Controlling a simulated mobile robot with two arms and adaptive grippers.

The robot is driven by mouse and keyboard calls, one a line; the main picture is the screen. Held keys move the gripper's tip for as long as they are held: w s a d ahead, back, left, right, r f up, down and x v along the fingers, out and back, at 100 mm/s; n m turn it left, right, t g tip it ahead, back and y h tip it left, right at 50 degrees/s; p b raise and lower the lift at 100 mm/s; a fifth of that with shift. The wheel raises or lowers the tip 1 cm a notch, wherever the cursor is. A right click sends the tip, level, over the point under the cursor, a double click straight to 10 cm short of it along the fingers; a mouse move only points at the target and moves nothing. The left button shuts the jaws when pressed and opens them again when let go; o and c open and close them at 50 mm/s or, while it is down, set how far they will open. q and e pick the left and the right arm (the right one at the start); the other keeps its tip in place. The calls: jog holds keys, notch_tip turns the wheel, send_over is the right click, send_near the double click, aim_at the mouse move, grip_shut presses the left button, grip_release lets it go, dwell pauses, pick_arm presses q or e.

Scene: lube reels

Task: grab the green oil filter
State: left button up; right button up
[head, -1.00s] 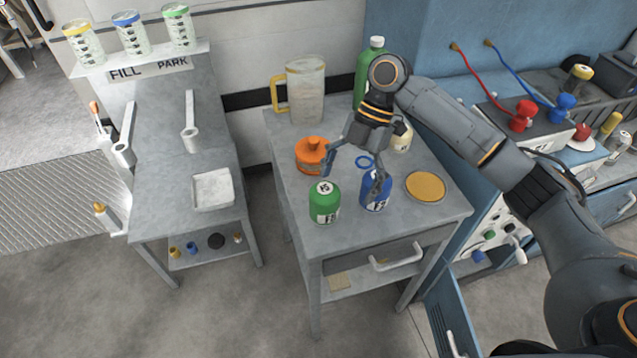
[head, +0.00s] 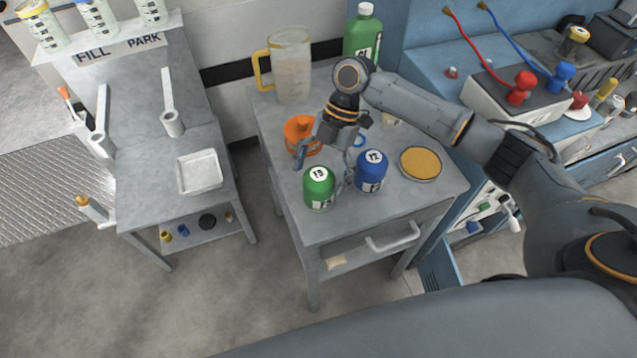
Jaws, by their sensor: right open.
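The green oil filter (head: 319,189) stands upright near the front edge of the grey cart top (head: 415,204). It has a white label on its side and a round white mark reading 15 or similar on top. A blue filter (head: 371,172) marked 12 stands just right of it. My right gripper (head: 325,166) is open and empty, above and behind the green filter. One finger is to the left over the orange item, the other hangs between the green and blue filters. I cannot tell whether it touches either. My left gripper is not in view.
An orange container (head: 301,135) stands close behind the green filter. A clear jug (head: 290,68) and a green bottle (head: 364,38) stand at the back. A tan-topped round tin (head: 420,164) lies right of the blue filter. Another grey stand (head: 190,220) is at left.

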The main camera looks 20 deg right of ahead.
aim_at(310, 205)
jog(key=x, duration=0.2)
jog(key=p+x, duration=0.1)
jog(key=shift+s+a+f, duration=0.2)
jog(key=shift+s, duration=0.25)
jog(key=shift+s+a+f, duration=0.1)
jog(key=shift+a+f, duration=0.1)
jog(key=shift+f, duration=0.25)
jog(key=shift+c, duration=1.2)
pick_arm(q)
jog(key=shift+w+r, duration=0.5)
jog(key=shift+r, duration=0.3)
pick_arm(e)
jog(key=c, duration=1.3)
jog(key=shift+r, duration=0.1)
